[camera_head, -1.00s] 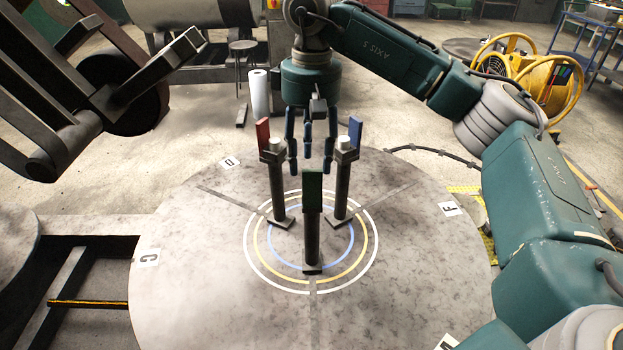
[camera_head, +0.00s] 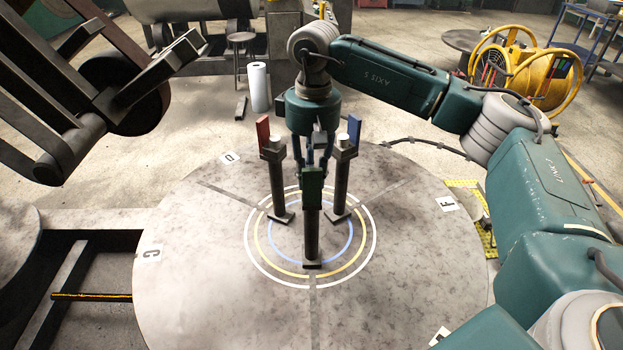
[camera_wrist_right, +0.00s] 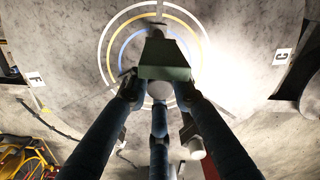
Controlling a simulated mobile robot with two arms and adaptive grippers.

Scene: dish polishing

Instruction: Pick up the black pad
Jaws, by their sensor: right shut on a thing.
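No pad that is clearly black shows. A dark green pad (camera_head: 312,183) stands upright at the top of the front post (camera_head: 312,238), inside the painted rings of the round table (camera_head: 200,290). My right gripper (camera_head: 312,170) reaches down from behind and is shut at this green pad. In the right wrist view, its fingertips (camera_wrist_right: 160,88) sit at both sides of the green pad (camera_wrist_right: 165,72), with a pale round cap between them. The head view hides most of the finger contact behind the pad. My left gripper cannot be made out.
A red pad (camera_head: 263,132) and a blue pad (camera_head: 354,131) stand on two rear posts, close on either side of my right gripper. The table's front and sides are clear. A dark barred structure (camera_head: 100,95) fills the upper left.

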